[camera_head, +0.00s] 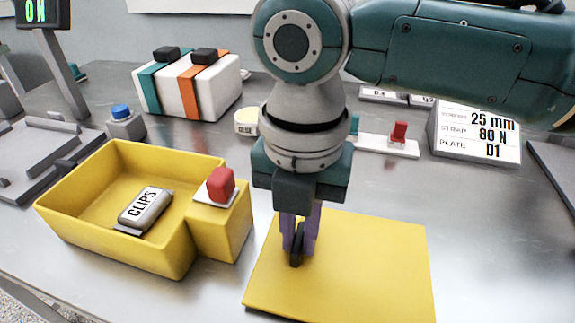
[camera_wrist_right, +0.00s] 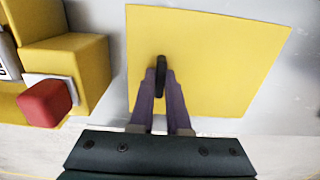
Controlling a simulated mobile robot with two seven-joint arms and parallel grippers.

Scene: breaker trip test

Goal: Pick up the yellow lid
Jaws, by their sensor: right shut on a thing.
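The yellow lid (camera_head: 365,270) is a flat square plate at the front of the table, right of the yellow box. A dark upright handle (camera_head: 297,246) stands near its left edge. My right gripper (camera_head: 300,240) points down with its purple fingers shut on this handle. In the right wrist view the lid (camera_wrist_right: 220,60) fills the middle, with the handle (camera_wrist_right: 160,75) between the fingertips. I cannot tell whether the lid touches the table. My left gripper is not in view.
The open yellow box (camera_head: 90,185) holds a grey CLIPS block (camera_head: 146,208). A red button (camera_head: 221,184) sits on its side block. Behind stand a blue-topped button (camera_head: 122,113), a strapped white case (camera_head: 205,95), a red switch (camera_head: 399,132) and a sign (camera_head: 478,132). Bare table lies right of the lid.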

